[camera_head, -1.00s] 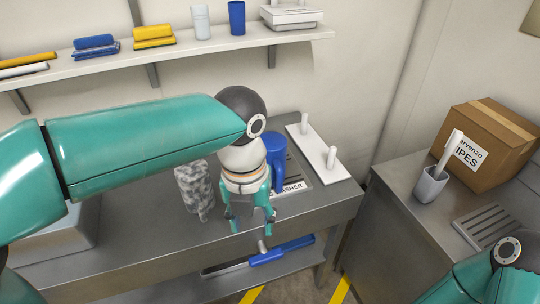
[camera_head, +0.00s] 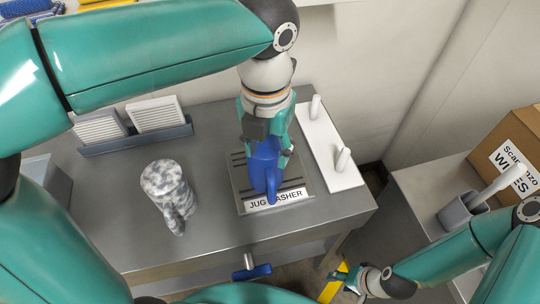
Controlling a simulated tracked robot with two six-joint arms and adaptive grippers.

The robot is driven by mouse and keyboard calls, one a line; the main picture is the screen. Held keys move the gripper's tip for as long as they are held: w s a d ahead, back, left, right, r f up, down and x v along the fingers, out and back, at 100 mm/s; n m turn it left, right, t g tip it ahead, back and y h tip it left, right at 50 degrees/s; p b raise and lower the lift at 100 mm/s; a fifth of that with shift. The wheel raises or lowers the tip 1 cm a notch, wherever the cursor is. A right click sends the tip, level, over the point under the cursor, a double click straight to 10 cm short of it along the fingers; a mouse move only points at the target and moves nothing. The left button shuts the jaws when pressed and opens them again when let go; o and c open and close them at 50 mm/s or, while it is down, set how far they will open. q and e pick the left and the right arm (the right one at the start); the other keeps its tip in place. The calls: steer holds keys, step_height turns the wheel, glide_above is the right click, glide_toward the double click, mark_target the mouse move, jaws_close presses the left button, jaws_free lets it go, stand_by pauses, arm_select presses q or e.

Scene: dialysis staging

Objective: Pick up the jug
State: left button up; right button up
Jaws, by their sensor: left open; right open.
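A blue jug (camera_head: 264,172) stands on the slatted jug washer plate (camera_head: 238,185) on the steel counter, behind its label. My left gripper (camera_head: 268,150) is open and comes down from above at the blue jug, with fingers close around its upper part. It hides the jug's top, and I cannot tell whether the fingers touch it. A grey-and-white marbled jug (camera_head: 164,188) stands upright to the left on the counter, clear of both grippers. My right gripper (camera_head: 352,284) is open and empty, low at the bottom right, away from both jugs.
A white board with two pegs (camera_head: 330,148) lies right of the washer. A rack of white panels (camera_head: 135,130) sits at the back left. A grey cup with a brush (camera_head: 462,212) and a cardboard box (camera_head: 515,155) stand on the right counter. The counter between the jugs is clear.

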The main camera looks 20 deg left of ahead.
mark_target(272, 188)
arm_select(q)
steer(key=f, duration=0.5)
steer(key=f+b, duration=0.1)
steer(key=f, duration=0.4)
steer(key=shift+w+f, duration=0.2)
steer(key=shift+f, duration=0.1)
steer(key=f, duration=0.4)
steer(key=shift+w+d+f, duration=0.1)
steer(key=shift+w+d, duration=0.05)
steer(key=shift+d, duration=0.25)
steer(key=shift+f, duration=0.6)
jaws_close()
